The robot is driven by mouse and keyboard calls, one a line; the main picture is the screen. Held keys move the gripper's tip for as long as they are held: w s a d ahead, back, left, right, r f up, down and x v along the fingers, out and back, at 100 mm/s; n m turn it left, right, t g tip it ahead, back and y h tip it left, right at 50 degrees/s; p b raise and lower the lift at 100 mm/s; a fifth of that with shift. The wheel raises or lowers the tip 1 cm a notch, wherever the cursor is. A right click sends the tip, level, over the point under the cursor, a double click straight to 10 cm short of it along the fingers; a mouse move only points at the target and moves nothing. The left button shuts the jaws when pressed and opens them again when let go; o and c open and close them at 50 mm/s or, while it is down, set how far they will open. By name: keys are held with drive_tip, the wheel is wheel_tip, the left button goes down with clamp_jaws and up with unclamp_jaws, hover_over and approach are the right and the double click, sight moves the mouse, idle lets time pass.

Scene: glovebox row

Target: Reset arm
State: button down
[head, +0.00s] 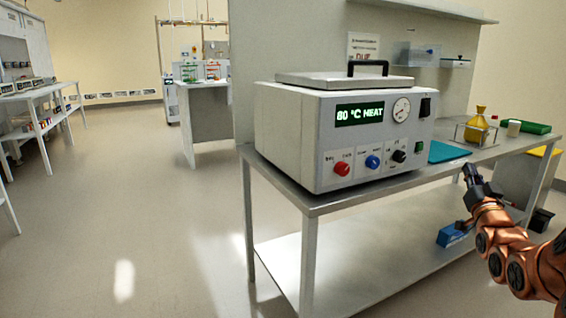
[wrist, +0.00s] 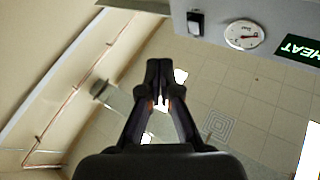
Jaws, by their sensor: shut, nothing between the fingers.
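My gripper (head: 470,173) is at the right in the head view, at the end of my copper-coloured arm, in front of the bench's front edge. In the wrist view my gripper (wrist: 158,68) is shut with its fingertips together and nothing between them. It touches nothing that I can see. A white heating bath (head: 330,140) stands on the metal bench to the left of my gripper. Its display (head: 359,114) reads "60 °C HEAT" or "80 °C HEAT". Part of its front with the dial (wrist: 243,35) shows at the top right of the wrist view.
The bench (head: 312,207) has a blue mat (head: 447,152), a rack with a yellow flask (head: 477,124) and a green tray (head: 534,127). A blue box (head: 452,235) lies on the lower shelf. The floor (head: 115,215) to the left is open. More benches stand behind.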

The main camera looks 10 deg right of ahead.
drive_tip(key=w+a+r+n+g+y+p, duration=0.1)
drive_tip(key=w+a+g+p, duration=0.1)
drive_tip(key=a+p, duration=0.25)
drive_tip(key=w+a+r+g+y+p, duration=0.2)
drive_tip(key=a+p, duration=0.2)
drive_tip(key=a, duration=0.2)
drive_tip(key=s+a+n+g+y+p, duration=0.2)
drive_tip(key=s+a+g+p, duration=0.45)
drive_tip(key=a+p, duration=0.5)
drive_tip(key=s+a+r+n+g+y+p, duration=0.1)
drive_tip(key=s+a+r+g+p, duration=0.2)
drive_tip(key=s, duration=0.9)
drive_tip(key=s+a+r+n+g+p, duration=0.1)
drive_tip(key=s+a+r+g+p, duration=0.2)
drive_tip(key=s+a, duration=0.7)
drive_tip(key=s+a+r+n+g+y+p, duration=0.1)
drive_tip(key=s+a+r+g+p, duration=0.3)
drive_tip(key=s+p, duration=0.5)
drive_tip(key=s+a+g, duration=0.2)
drive_tip(key=s, duration=0.3)
drive_tip(key=shift+s+a+y+p, duration=0.2)
drive_tip(key=shift+a+y+p, duration=0.1)
drive_tip(key=shift+p, duration=0.05)
drive_tip(key=shift+s, duration=0.1)
